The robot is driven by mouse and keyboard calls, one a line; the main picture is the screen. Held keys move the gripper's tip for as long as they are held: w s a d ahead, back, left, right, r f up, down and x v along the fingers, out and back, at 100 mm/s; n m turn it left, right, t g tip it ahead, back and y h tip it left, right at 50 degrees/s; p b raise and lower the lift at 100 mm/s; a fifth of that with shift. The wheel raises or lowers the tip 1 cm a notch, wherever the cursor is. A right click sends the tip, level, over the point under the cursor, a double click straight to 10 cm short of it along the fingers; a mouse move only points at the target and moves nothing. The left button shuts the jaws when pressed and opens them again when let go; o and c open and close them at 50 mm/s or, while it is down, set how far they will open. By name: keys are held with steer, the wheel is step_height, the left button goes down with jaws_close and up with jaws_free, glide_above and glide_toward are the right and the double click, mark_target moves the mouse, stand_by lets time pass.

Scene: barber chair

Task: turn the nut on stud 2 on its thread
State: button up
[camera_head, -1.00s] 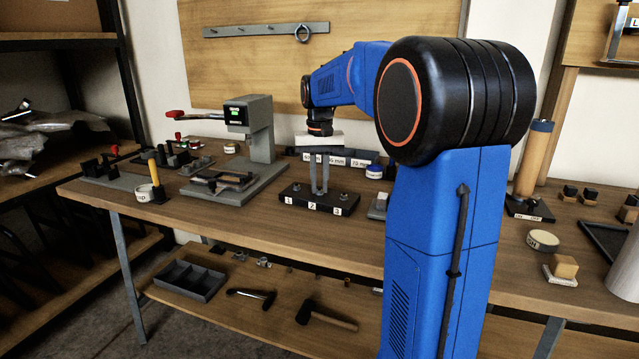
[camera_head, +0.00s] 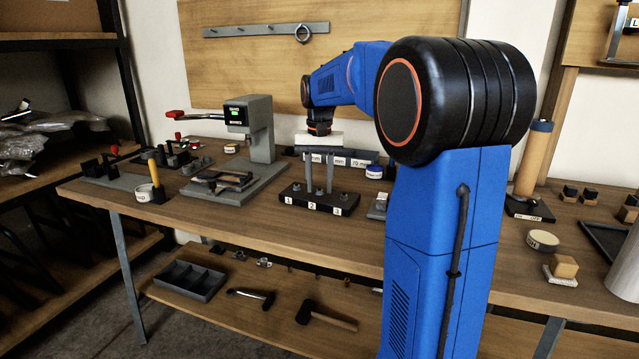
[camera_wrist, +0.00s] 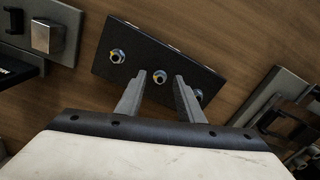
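A black block (camera_head: 325,207) with labels 1, 2 and 3 stands on the bench and carries three studs with nuts. My gripper (camera_head: 319,189) points down over the middle of the block. Its two fingers are spread, one on each side of the nut on stud 2, with a visible gap to it in the wrist view. It holds nothing. The nuts on the outer studs (camera_wrist: 117,55) (camera_wrist: 198,95) lie outside the fingers.
A grey press (camera_head: 260,130) on a base stands left of the block. A small grey fixture (camera_head: 378,208) is close on the right. Bare bench lies in front.

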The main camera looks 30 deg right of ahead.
mark_target(320, 190)
step_height(320, 190, up, 17)
steer(key=shift+r, duration=0.2)
stand_by(0.7)
stand_by(0.4)
steer(key=s+a+f+n+t, duration=0.1)
steer(key=s+a+f+n, duration=0.1)
steer(key=s+a+f, duration=0.5)
steer(key=s+a+f+n+t, duration=0.2)
steer(key=s+a+f, duration=0.2)
steer(key=s, duration=0.5)
steer(key=s+a+f+n+t, duration=0.1)
steer(key=s+a+f, duration=0.1)
steer(key=s+f, duration=0.5)
steer(key=s+a+f+n, duration=0.2)
steer(key=s+a+f, duration=0.1)
steer(key=s+f, duration=0.5)
step_height(320, 190, down, 2)
steer(key=shift+a+t, duration=0.25)
steer(key=shift+t, duration=0.15)
